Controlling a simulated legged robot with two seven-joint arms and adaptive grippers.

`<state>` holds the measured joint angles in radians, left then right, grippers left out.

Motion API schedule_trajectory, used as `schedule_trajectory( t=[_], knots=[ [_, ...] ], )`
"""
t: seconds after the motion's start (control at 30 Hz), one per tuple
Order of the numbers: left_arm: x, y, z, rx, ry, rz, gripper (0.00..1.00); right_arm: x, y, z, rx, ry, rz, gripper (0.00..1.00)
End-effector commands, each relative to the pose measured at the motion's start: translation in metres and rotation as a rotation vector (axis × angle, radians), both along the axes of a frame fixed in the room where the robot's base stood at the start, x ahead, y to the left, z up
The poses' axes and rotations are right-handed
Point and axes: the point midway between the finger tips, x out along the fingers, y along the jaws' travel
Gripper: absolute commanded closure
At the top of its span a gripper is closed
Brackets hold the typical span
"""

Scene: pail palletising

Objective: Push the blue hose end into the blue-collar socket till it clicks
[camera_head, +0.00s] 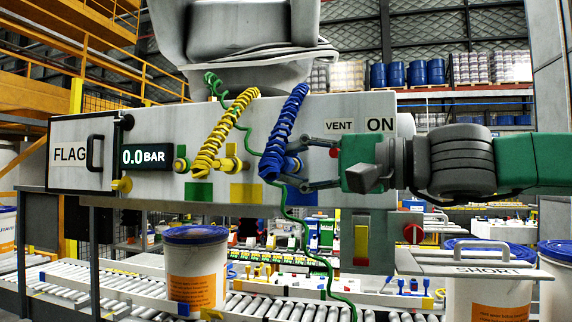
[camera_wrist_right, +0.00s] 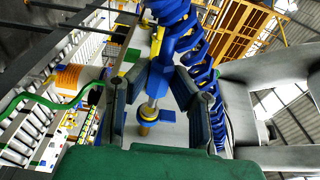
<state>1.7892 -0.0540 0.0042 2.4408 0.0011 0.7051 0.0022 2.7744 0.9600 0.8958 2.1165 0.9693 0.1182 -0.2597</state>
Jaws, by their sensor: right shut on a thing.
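The blue coiled hose (camera_head: 284,130) hangs from above down the front of the grey panel. My right gripper (camera_head: 290,165) reaches in from the right and is shut on the blue hose end (camera_wrist_right: 160,78). In the wrist view, the hose end sits between the fingers of the right gripper (camera_wrist_right: 160,100). Its metal tip (camera_wrist_right: 150,104) points at the brass socket with the blue collar (camera_wrist_right: 148,117). The tip overlaps the socket mouth in this view; I cannot tell how deep it sits. In the head view, hose and fingers largely hide this socket. My left gripper is not in view.
A yellow coiled hose (camera_head: 218,133) runs to the yellow socket (camera_head: 231,164). The green socket (camera_head: 182,164) is bare, and a green hose (camera_head: 326,262) dangles below the panel. The display (camera_head: 146,157) reads 0.0 BAR. Pails stand around the roller conveyor (camera_head: 262,305).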

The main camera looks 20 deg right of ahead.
Motion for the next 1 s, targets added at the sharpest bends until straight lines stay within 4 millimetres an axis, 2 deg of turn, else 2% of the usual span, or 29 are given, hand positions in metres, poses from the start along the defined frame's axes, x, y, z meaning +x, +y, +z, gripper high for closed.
schedule_trajectory(
  t=[0.27,0.6,1.0],
  knots=[
    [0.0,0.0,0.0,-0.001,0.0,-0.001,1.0,0.0,0.001,0.0,0.0,0.0,-0.001,1.0],
    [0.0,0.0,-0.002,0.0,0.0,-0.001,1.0,0.005,0.013,0.001,-0.011,0.002,0.0,1.0],
    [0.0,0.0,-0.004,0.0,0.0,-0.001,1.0,0.01,0.013,0.002,-0.01,0.001,0.0,1.0]
  ],
)
